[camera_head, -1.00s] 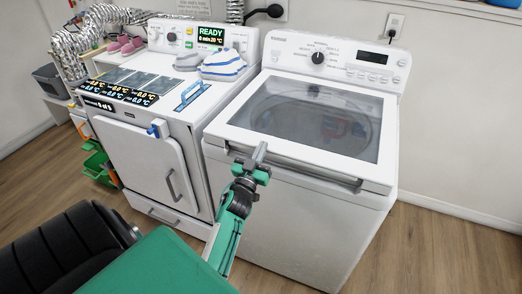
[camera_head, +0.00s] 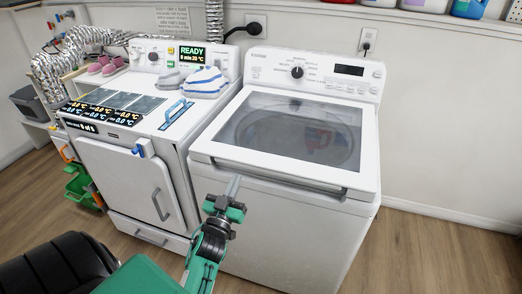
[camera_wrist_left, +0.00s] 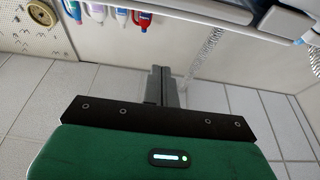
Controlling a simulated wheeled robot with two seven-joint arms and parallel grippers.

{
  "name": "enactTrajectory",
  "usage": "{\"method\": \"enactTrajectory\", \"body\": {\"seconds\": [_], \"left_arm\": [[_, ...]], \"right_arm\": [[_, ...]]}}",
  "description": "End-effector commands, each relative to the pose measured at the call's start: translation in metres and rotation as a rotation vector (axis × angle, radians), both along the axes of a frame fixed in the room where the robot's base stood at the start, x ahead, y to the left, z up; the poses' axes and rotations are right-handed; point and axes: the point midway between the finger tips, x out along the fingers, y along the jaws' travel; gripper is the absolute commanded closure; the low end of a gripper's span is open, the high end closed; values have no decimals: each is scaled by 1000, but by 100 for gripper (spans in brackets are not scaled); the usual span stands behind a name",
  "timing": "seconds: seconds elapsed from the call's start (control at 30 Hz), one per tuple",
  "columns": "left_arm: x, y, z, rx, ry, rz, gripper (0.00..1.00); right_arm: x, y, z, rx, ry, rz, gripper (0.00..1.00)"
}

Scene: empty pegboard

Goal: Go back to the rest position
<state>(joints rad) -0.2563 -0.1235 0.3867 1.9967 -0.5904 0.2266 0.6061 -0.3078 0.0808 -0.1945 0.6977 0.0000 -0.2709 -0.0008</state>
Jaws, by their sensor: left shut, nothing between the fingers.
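My left gripper (camera_head: 232,187) is shut and empty in the head view. It is in front of the white top-loading washer (camera_head: 275,235), near the front edge of its lid, and I cannot tell whether it touches it. In the left wrist view the two dark fingers (camera_wrist_left: 160,87) are pressed together with nothing between them. My green arm comes up from the bottom of the head view. My right gripper is not in view.
Bottles (camera_head: 467,8) stand on a shelf at the upper right. Wooden floor (camera_head: 440,250) is clear at the right.

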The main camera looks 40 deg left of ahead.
Motion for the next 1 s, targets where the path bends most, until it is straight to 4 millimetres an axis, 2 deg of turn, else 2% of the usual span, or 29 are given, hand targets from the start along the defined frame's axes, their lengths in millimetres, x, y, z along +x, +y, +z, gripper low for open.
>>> {"method": "enactTrajectory", "body": {"seconds": [0.23, 0.3, 0.37, 0.47, 0.57, 0.6, 0.67, 0.7, 0.77, 0.8, 0.87, 0.9, 0.97, 1.0], "left_arm": [[-1, -1, -2, -2, 3, 0, 100], [2, -2, -12, -10, 23, -4, 100], [7, -6, -31, -25, 60, -11, 100], [16, -19, -84, -63, 166, -33, 100], [20, -38, -157, -105, 313, -61, 100], [18, -47, -187, -119, 377, -75, 100], [12, -61, -231, -136, 471, -94, 100], [5, -70, -260, -145, 536, -105, 100], [-8, -84, -302, -155, 632, -124, 100], [-19, -93, -329, -160, 697, -138, 100], [-39, -106, -369, -164, 795, -156, 100], [-55, -114, -394, -165, 862, -170, 100], [-81, -126, -431, -164, 961, -189, 100], [-101, -132, -454, -162, 1028, -202, 100]], "right_arm": [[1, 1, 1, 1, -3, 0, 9], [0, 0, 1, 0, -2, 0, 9], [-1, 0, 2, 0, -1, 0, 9], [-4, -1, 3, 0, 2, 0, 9], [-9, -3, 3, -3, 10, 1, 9], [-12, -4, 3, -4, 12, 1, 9], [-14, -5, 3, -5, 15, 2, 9], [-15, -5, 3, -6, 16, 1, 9], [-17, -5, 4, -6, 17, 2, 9], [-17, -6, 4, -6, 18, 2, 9], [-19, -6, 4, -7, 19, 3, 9], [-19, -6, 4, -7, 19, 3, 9], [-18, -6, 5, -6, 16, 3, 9], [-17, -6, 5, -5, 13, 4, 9]]}}
